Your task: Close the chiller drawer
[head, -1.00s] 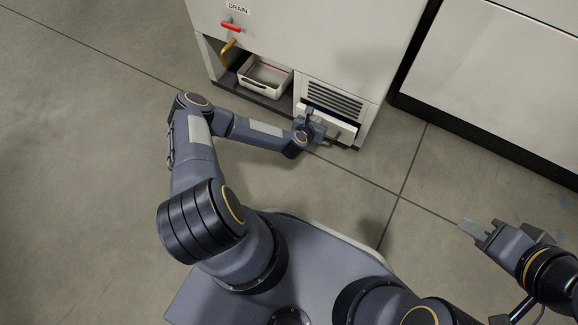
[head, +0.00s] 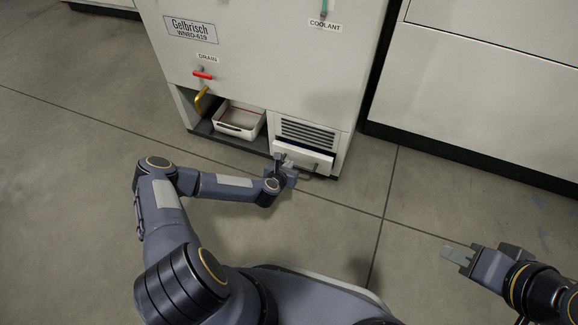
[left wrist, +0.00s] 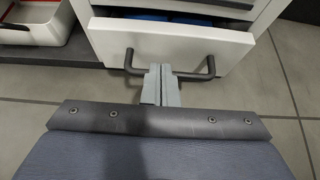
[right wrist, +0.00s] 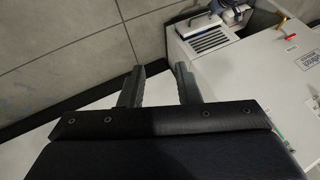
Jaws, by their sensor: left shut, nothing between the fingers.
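The chiller drawer (head: 304,158) is at the bottom right of the white chiller cabinet (head: 265,60), below a vent grille. It stands partly open, with a dark gap above its front. The left wrist view shows its white front (left wrist: 185,42), a dark bar handle (left wrist: 203,72) and blue items inside. My left gripper (head: 283,163) is shut and empty, its fingertips (left wrist: 162,72) at the drawer front beside the handle bar; whether they touch cannot be told. My right gripper (head: 458,256) is open and empty, far to the right; its spread fingers show in the right wrist view (right wrist: 158,85).
A white tray (head: 239,121) sits in the open bay left of the drawer. A red drain valve (head: 203,75) and a yellow pipe (head: 201,100) are above it. A white cabinet (head: 480,90) stands at the right. The floor (head: 335,225) in front is clear.

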